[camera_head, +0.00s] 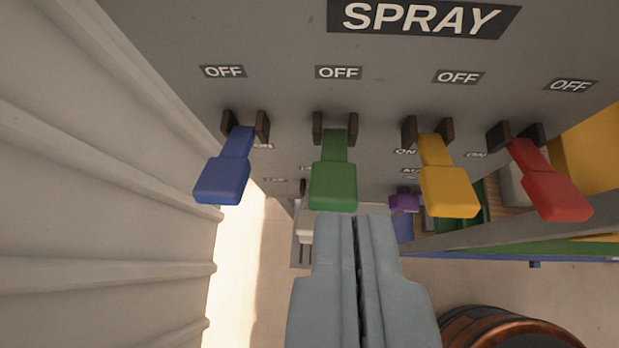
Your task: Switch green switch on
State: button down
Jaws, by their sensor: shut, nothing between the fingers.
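The green switch (334,182) is a green lever on a dark bracket, mounted on the grey panel (285,40). It sticks out from the panel towards me, with an OFF label (339,72) above it. The label below it is mostly hidden by the lever. My gripper (356,218) is shut and empty. Its fingertips are just below the green lever's end in the picture, slightly right of its middle. I cannot tell whether they touch it.
A blue lever (224,180) is to the left; a yellow lever (447,188) and a red lever (555,193) are to the right. A ribbed pale wall (110,190) fills the left side. A barrel (505,328) stands at the lower right.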

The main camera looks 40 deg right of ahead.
dwell(0.4)
send_over(340, 200)
jog(key=w+d, duration=0.1)
notch_tip(340, 200, down, 6)
jog(key=shift+d+f, duration=0.15)
jog(key=shift+f, duration=0.05)
jog(key=shift+s+a+f, duration=0.1)
jog(key=shift+a+f, duration=0.1)
jog(key=shift+f, duration=0.6)
jog(key=shift+s+a+f, duration=0.2)
jog(key=shift+a+f, duration=0.05)
jog(key=shift+f, duration=0.35)
jog(key=shift+s+a+f, duration=0.15)
jog(key=shift+a+f, duration=0.05)
jog(key=shift+f, duration=0.35)
jog(key=shift+s+a+f, duration=0.15)
jog(key=shift+a+f, duration=0.05)
